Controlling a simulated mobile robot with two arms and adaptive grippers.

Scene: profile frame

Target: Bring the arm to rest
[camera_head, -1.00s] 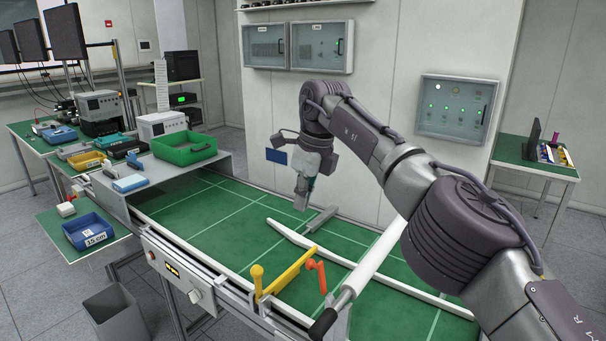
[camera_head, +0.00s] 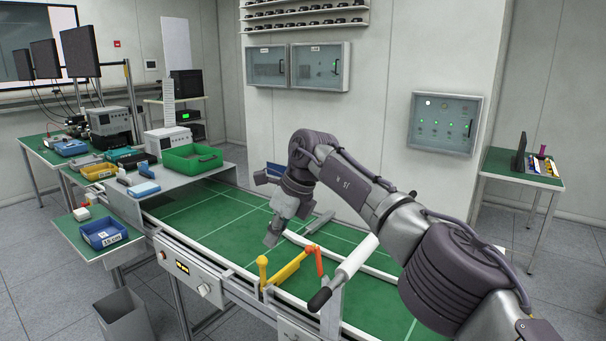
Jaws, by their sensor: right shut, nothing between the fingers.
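My right arm reaches in from the lower right over a green-topped work table (camera_head: 205,209). My right gripper (camera_head: 271,238) points down above the table, behind the yellow and orange clamp parts, and is shut with nothing in it. Part of the table behind the arm is hidden. My left gripper is not in view.
A yellow bar (camera_head: 290,268) with an orange handle (camera_head: 314,258) and a white roller with a black grip (camera_head: 345,270) stand at the table's near edge. Pale profile pieces lie on the green top. A green bin (camera_head: 192,160) sits on a grey shelf at left.

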